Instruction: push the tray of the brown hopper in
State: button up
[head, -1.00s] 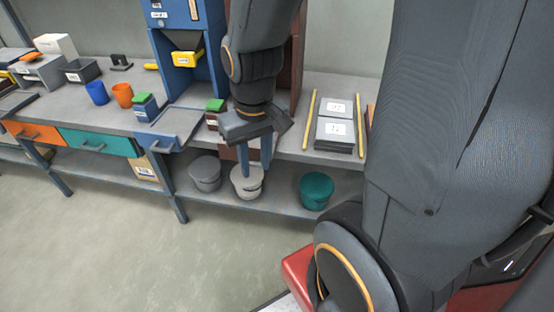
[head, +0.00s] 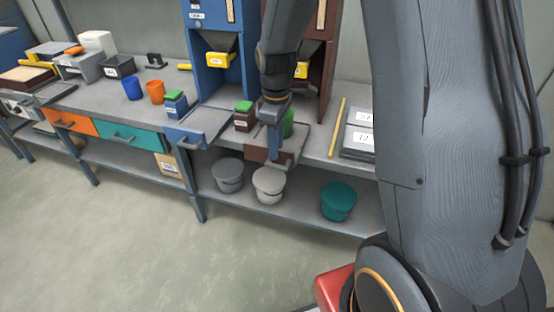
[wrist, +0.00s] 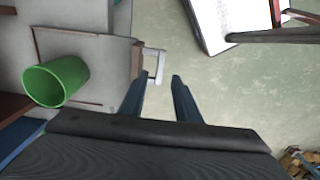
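The brown hopper (head: 318,62) stands on the bench, partly behind my arm. Its tray (head: 301,138) sticks out past the bench's front edge, with a brown front panel and a pale handle. A green cup (head: 288,122) stands on the tray. In the wrist view the cup (wrist: 56,80) is at left, and the tray's brown front (wrist: 137,60) and handle (wrist: 156,68) are just beyond my fingertips. My gripper (wrist: 164,80) is open and empty, its fingers apart near the handle. In the head view my gripper (head: 274,150) points down in front of the tray's front, hiding part of it.
A blue hopper (head: 222,70) with its own blue tray (head: 187,138) is to the left. A brown box with a green top (head: 243,117) stands between the trays. Buckets (head: 269,186) sit on the lower shelf. The floor in front is free.

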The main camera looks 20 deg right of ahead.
aim_at(277, 165)
jog(key=shift+f+p, duration=0.45)
jog(key=shift+f, duration=2.55)
grip_shut()
